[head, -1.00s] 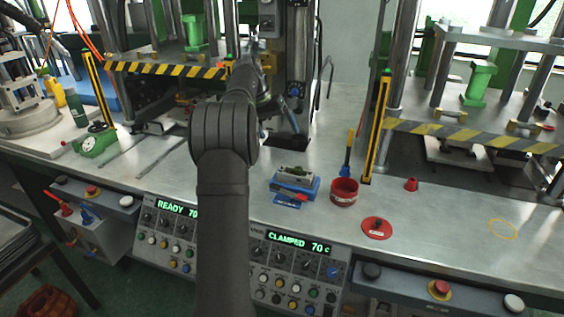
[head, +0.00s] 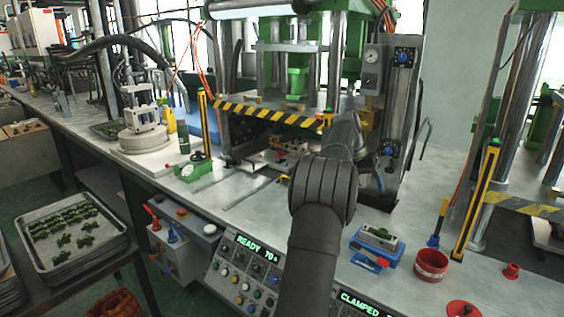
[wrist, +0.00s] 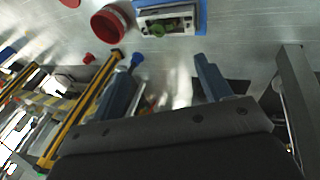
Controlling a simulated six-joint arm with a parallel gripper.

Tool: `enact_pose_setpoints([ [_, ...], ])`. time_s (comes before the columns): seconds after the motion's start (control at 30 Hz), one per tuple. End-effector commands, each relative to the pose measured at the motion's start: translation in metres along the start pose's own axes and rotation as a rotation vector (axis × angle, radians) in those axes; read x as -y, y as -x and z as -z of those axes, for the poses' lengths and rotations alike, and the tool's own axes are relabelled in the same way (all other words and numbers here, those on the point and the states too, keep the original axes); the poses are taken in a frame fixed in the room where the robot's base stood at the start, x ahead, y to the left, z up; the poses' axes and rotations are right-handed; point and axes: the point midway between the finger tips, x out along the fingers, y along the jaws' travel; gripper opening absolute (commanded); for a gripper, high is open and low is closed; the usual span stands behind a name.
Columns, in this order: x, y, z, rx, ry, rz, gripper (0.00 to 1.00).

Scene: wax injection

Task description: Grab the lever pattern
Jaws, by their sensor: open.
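A small green pattern (head: 381,233) lies in a grey metal mould block (head: 367,239) on a blue base (head: 359,256), on the bench right of my arm. The pattern (wrist: 180,27) also shows in the wrist view, at the top in the block (wrist: 147,27). I cannot tell whether it is the lever pattern. My gripper (wrist: 163,66) is open, with its two fingers apart and nothing between them, and the block lies beyond the fingertips. In the head view my arm hides the gripper.
A yellow-black barrier (head: 268,114) fronts the press. A yellow post (head: 476,200) rises at right. A tray (head: 75,235) of several green patterns is at left.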

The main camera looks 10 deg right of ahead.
Motion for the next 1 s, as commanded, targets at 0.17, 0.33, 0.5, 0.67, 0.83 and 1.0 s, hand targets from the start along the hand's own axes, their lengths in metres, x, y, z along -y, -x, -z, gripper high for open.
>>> enact_pose_setpoints([
  [0.17, 0.0000, 0.0000, 0.0000, 0.000, 0.000, 0.000, 0.39],
  [0.33, 0.0000, 0.0000, 0.0000, 0.000, 0.000, 0.000, 0.39],
  [0.5, -0.0005, 0.0001, -0.0001, -0.002, 0.036, 0.001, 0.39],
  [0.67, -0.0027, -0.0001, -0.0013, -0.011, 0.245, 0.008, 0.39],
  [0.83, -0.0064, 0.0004, -0.0028, -0.032, 0.597, 0.014, 0.39],
  [1.0, -0.0092, 0.0002, -0.0047, -0.055, 0.957, 0.013, 0.39],
])
